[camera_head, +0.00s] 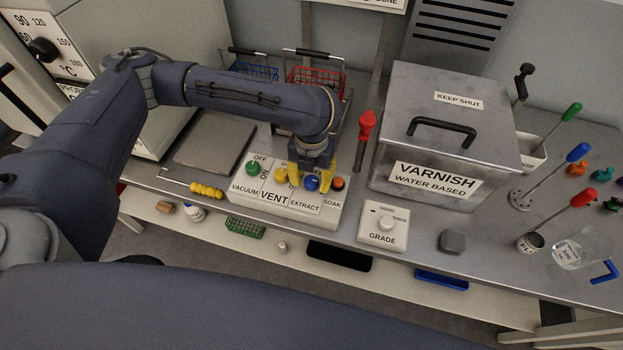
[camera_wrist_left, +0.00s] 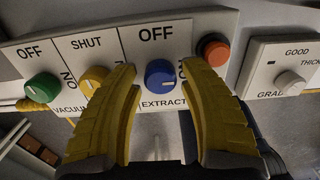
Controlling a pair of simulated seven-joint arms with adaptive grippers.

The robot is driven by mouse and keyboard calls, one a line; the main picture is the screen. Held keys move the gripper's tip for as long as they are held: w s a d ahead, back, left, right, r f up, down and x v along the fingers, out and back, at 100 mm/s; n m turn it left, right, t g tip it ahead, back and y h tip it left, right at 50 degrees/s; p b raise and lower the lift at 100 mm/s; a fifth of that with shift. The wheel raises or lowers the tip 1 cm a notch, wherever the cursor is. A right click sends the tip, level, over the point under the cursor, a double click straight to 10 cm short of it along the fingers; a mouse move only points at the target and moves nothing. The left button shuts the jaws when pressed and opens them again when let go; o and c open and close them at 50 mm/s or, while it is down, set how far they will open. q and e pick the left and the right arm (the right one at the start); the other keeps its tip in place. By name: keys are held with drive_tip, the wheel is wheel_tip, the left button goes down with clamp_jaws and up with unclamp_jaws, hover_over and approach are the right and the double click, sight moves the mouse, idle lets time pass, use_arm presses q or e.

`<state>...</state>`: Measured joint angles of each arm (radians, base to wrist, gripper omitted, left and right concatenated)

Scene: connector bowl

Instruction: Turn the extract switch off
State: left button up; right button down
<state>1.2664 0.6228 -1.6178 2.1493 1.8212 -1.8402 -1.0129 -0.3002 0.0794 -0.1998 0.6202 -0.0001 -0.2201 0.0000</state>
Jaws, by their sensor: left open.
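The extract switch is a blue knob (camera_head: 312,183) on the white control panel (camera_head: 283,209), in the section labelled EXTRACT. In the left wrist view the blue knob (camera_wrist_left: 160,76) has OFF printed above it and ON to its right. My right gripper is not in view.
Green (camera_head: 253,168) and yellow (camera_head: 281,174) knobs sit left of the blue one, and an orange button (camera_head: 338,184) sits close on its right. A grade dial box (camera_head: 383,226) and a metal varnish box (camera_head: 440,135) stand to the right. A red-handled tool (camera_head: 367,125) stands behind.

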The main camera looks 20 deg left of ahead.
use_arm(q)
drive_tip(key=shift+f, duration=0.25)
drive_tip(key=shift+c, duration=0.5)
clamp_jaws()
